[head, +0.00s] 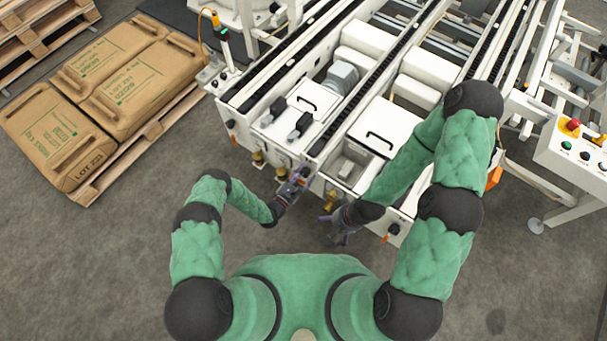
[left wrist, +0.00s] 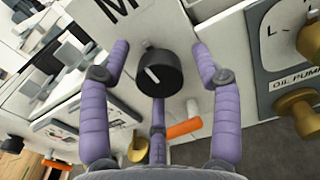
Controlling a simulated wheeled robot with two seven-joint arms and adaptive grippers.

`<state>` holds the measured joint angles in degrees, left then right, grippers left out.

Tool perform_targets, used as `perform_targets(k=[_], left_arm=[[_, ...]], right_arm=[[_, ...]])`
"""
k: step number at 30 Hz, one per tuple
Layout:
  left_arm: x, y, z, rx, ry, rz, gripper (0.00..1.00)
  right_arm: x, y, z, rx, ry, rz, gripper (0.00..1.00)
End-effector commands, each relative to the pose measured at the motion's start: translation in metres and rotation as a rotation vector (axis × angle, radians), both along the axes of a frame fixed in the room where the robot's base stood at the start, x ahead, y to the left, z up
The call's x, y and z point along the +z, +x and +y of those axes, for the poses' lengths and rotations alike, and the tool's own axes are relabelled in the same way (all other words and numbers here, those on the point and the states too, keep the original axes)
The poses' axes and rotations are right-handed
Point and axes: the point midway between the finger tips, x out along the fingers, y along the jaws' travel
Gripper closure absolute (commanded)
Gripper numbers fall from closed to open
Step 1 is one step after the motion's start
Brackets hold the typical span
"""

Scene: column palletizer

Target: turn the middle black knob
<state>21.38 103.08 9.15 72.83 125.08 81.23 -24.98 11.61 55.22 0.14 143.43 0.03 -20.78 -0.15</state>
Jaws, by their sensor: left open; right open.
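In the left wrist view a round black knob (left wrist: 158,73) with a white pointer line sits on a pale panel, under a label with a large letter M. The pointer is tilted off upright. My left gripper (head: 304,175) is open at the machine's front, its purple fingers spread around the knob. There are gaps to the two side fingers; I cannot tell whether the lower finger touches it. My right gripper (head: 338,226) is open and empty, right of and lower than the left one, before the machine front.
Other black knobs show on the machine front at left (head: 231,124) and right (head: 394,228). Brass fittings (left wrist: 298,108) and an OIL PUMP plate (left wrist: 285,55) are right of the knob; an orange handle (left wrist: 184,129) is below it. Stacked sacks (head: 130,80) lie on a pallet at left.

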Motion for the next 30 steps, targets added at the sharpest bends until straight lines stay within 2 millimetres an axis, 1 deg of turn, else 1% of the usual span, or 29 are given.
perform_targets(k=[1, 2, 3, 5, 6, 7, 14, 20, 30], left_arm=[[0.0, 0.0, 0.0001, 0.0, 0.0, 0.0, 0.36], [0.0, -0.0001, 0.0002, 0.0, 0.0, 0.0, 0.45], [0.0, -0.0001, 0.0002, 0.0, 0.0, 0.0, 0.56], [0.0, -0.0001, 0.0002, 0.0, 0.0, 0.0, 0.73], [0.0, -0.0002, 0.0003, 0.0, 0.0, 0.0, 0.84], [0.0, -0.0002, 0.0003, 0.0, 0.0, 0.0, 0.93], [0.0002, -0.0002, 0.0, -0.001, 0.006, -0.005, 0.93], [0.0004, -0.0004, -0.0002, -0.002, 0.05, -0.038, 0.93], [0.0009, -0.0001, -0.0001, -0.001, 0.256, -0.188, 0.93]], right_arm=[[0.0001, 0.0, 0.0, 0.0, 0.0, 0.0, 0.0], [0.0001, 0.0, 0.0, 0.0, 0.0, 0.0, 0.0], [0.0001, 0.0, 0.0, 0.0, 0.0, 0.0, 0.0], [0.0, 0.0, 0.0, 0.0, 0.0, 0.0, 0.0], [0.0, 0.0, 0.0, 0.0, 0.0, 0.0, 0.0], [0.0, 0.0, 0.0, 0.0, 0.0, 0.0, 0.0], [0.0002, 0.0, -0.0001, 0.0, 0.0, 0.0, 0.0], [0.0011, 0.0, 0.0, 0.0, 0.0, 0.0, 0.0], [0.0046, 0.0001, 0.0, 0.0, 0.0, 0.0, 0.0]])
